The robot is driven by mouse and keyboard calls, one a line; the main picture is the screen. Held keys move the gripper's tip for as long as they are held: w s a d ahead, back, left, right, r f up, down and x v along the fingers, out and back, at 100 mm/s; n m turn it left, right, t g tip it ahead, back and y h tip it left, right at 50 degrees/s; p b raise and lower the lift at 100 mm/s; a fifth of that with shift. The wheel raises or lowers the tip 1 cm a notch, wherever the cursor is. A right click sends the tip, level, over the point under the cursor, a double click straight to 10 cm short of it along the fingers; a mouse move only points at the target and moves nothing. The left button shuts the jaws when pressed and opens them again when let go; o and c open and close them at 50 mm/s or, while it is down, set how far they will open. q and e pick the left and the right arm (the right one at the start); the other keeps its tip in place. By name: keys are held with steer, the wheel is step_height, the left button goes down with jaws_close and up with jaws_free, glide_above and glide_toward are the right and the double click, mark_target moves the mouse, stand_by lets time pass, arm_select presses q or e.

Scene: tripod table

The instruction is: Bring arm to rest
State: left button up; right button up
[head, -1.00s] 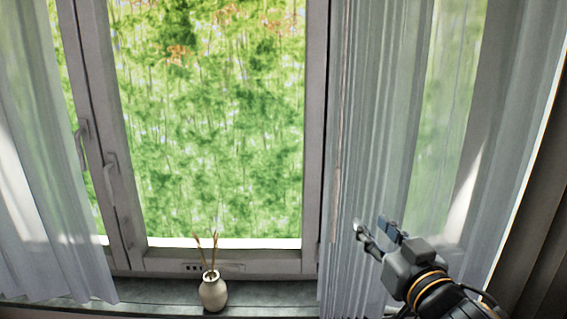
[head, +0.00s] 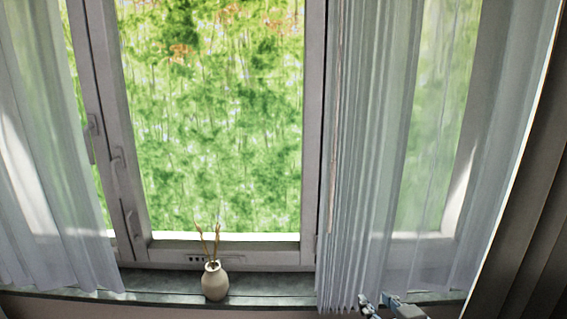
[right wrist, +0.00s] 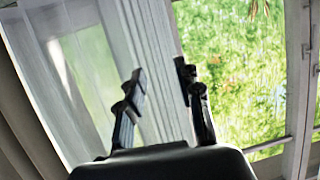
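The curtain and the window stand beyond the fingers. My left gripper and arm are not in the head view.
A small pale vase (head: 214,283) with dry stems stands on the window sill (head: 268,285). A closed-looking window (head: 311,120) has sheer curtains on both sides, the left curtain (head: 50,180) included. No object touches the gripper's fingers.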

steer(key=s+d+f+g+h, duration=0.25)
steer(key=s+f+g, duration=0.75)
steer(key=s+f, duration=1.55)
step_height(320, 180, down, 28)
steer(key=g+b, duration=0.2)
arm_select(q)
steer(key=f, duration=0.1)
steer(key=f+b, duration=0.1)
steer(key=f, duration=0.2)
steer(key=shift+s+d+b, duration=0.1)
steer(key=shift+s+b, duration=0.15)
steer(key=shift+b, duration=0.15)
arm_select(e)
steer(key=s+d+f, duration=0.3)
steer(key=s+f, duration=1.4)
steer(key=shift+d+f+n+g+y, duration=0.15)
steer(key=shift+f+n+g+y, duration=0.05)
steer(key=shift+n+g+y, duration=0.2)
steer(key=shift+s, duration=0.15)
